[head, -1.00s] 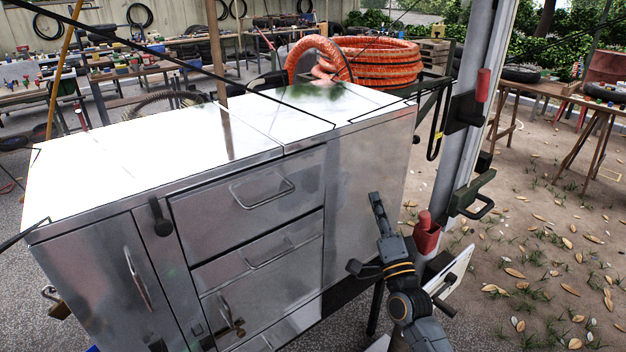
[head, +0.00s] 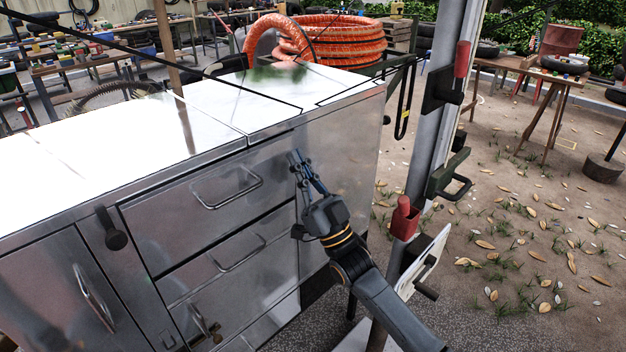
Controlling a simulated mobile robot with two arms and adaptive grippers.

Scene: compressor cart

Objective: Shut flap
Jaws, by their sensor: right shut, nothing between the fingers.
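A steel cart (head: 345,135) with a shiny top fills the left and middle of the head view. Its front has drawers (head: 215,185), hinged-looking doors with bar handles and a plain right panel. A small white panel (head: 424,262) with a black handle stands tilted at the grey post, right of my right arm. I cannot tell which panel is the flap. My right gripper (head: 298,160) is shut and empty, its fingertips pointing up in front of the cart, near the seam between the drawers and the right panel. Contact cannot be told. My left gripper is not in view.
The grey post (head: 432,130) carries red-handled parts (head: 404,218) and a dark green handle bracket (head: 448,178). An orange hose coil (head: 330,40) lies behind the cart. Open leaf-strewn ground (head: 530,240) is at the right; work tables stand further back.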

